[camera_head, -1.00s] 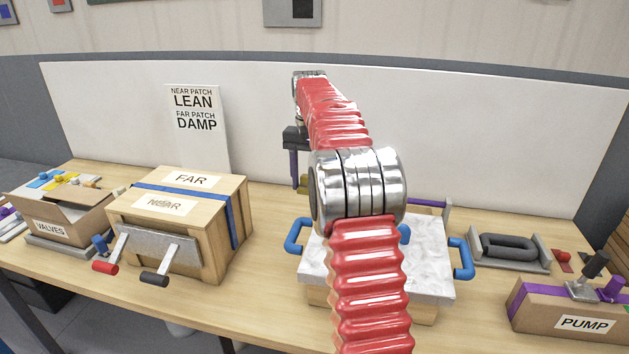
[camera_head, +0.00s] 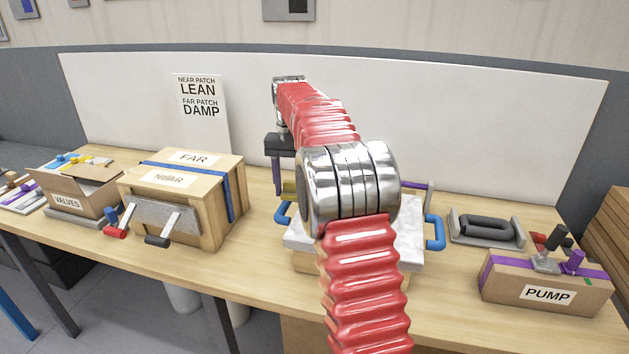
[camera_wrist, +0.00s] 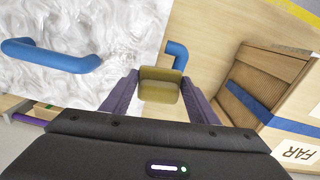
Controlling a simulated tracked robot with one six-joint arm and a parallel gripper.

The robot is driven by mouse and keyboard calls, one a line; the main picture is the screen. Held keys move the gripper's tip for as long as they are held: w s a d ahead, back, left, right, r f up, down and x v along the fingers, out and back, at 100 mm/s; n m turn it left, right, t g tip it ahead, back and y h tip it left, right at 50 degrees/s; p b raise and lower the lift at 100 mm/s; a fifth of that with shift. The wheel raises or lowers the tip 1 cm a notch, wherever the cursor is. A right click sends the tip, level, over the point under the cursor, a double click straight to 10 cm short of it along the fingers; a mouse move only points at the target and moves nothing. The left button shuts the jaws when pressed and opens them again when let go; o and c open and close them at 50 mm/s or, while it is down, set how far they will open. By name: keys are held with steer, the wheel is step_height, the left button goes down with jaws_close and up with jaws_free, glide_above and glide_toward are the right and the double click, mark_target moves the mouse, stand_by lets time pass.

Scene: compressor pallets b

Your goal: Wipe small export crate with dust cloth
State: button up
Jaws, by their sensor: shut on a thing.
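The wooden crate (camera_head: 190,200) stands on the left half of the bench, with a FAR label and a hard-to-read NEAR label on top and a blue strap. Its strap and FAR label also show at the right of the wrist view (camera_wrist: 251,101). My gripper (camera_wrist: 160,84) has purple fingers shut on a folded olive-yellow piece, the dust cloth (camera_wrist: 160,92). In the head view the cloth (camera_head: 288,187) shows beside my arm, right of the crate and apart from it. My arm hides part of the gripper there.
A box with a white marbled top (camera_head: 412,240) and blue handles stands under my arm. A VALVES carton (camera_head: 78,193) is left of the crate, a PUMP box (camera_head: 510,290) at right. A sign (camera_head: 200,110) stands behind.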

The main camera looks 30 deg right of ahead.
steer(key=a+n, duration=0.4)
steer(key=a, duration=1.9)
steer(key=shift+w+a+f+n, duration=0.3)
steer(key=shift+n, duration=0.1)
steer(key=shift+a, duration=0.1)
